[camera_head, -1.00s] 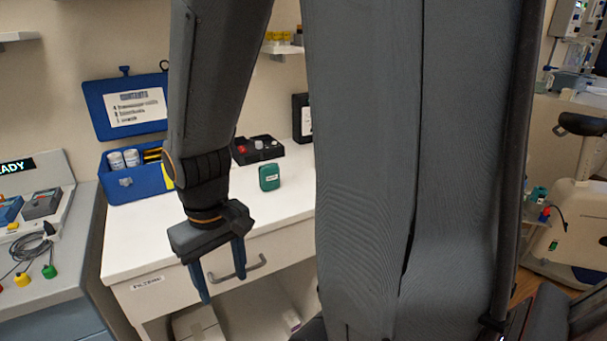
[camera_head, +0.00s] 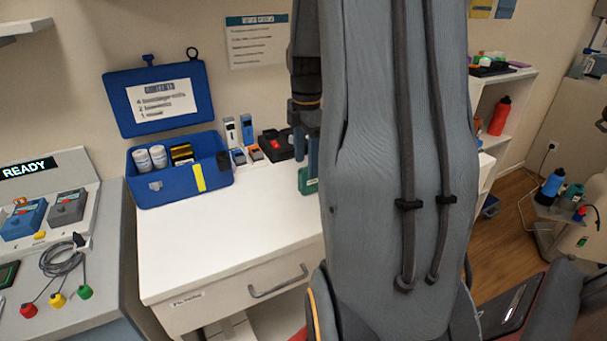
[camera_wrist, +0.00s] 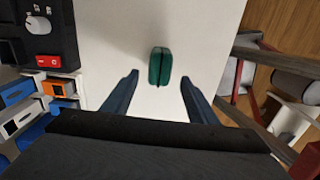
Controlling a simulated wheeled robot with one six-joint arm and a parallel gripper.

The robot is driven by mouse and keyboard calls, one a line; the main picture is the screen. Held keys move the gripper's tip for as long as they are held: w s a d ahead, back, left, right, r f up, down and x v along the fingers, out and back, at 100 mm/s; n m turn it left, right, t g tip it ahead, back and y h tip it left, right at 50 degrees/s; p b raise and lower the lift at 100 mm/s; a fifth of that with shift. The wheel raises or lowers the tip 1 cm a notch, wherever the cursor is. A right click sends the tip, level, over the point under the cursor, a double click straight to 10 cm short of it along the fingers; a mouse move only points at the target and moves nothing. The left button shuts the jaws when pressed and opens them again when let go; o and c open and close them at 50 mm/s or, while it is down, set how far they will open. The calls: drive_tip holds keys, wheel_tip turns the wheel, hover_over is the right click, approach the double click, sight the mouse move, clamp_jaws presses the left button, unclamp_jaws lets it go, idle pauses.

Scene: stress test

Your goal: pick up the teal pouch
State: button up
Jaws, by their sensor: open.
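The teal pouch (camera_wrist: 160,66) stands on the white cabinet top (camera_wrist: 205,50). In the wrist view it lies ahead of and between my two open fingers, with space on both sides. My gripper (camera_wrist: 160,80) is open and empty. In the head view my gripper (camera_head: 306,160) points down over the back right of the cabinet top, beside my arm. The pouch (camera_head: 307,182) shows there only in part, behind my fingers and arm. I cannot tell the exact height of the fingertips over the top.
An open blue box (camera_head: 178,180) stands further left. The front of the cabinet top is clear. The wrist view shows the top's right edge near the pouch.

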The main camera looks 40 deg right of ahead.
sight(309, 180)
drive_tip(key=shift+d+f, duration=0.1)
drive_tip(key=shift+d, duration=0.25)
drive_tip(key=shift+d+f, duration=0.1)
drive_tip(key=shift+f, duration=0.2)
drive_tip(key=shift+f+p, duration=0.9)
drive_tip(key=shift+f, duration=2.55)
drive_tip(key=c, duration=1.3)
drive_tip(key=shift+o, duration=0.2)
drive_tip(key=shift+r, duration=0.1)
wheel_tip(309, 180, up, 10)
drive_tip(key=shift+f+b, duration=0.1)
drive_tip(key=shift+b, duration=0.7)
